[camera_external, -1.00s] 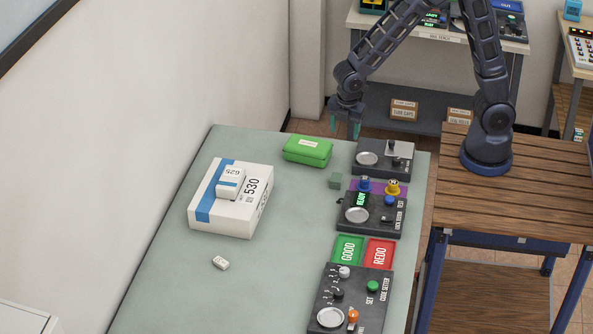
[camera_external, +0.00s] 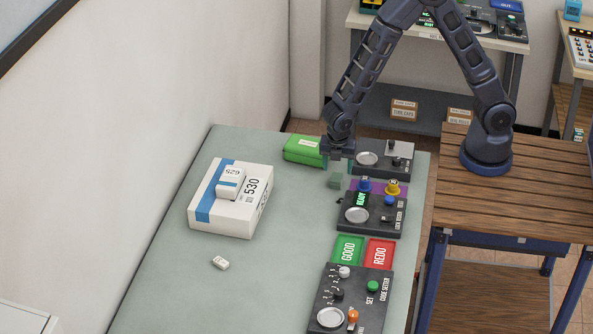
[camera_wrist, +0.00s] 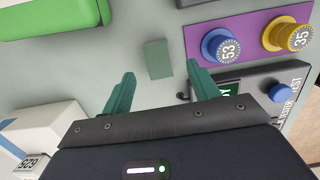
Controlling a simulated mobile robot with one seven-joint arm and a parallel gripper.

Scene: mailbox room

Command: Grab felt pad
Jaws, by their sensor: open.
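The felt pad appears to be the small grey-green block (camera_external: 336,181) on the table, between the green box and the lock tester panel. It also shows in the wrist view (camera_wrist: 158,59), ahead of and between my fingertips. My gripper (camera_external: 338,163) is above the table, close over the block in the external view. In the wrist view my gripper (camera_wrist: 160,72) has its two green fingers spread apart with nothing between them. The fingers do not touch the block as far as I can see.
A green box (camera_external: 307,150) stands just left of my gripper. The lock tester panel (camera_external: 375,219) with blue and yellow knobs is close on the right, and another dark panel (camera_external: 381,170) lies behind it. A white box (camera_external: 222,213) stands left. The table's middle (camera_external: 270,290) is mostly clear.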

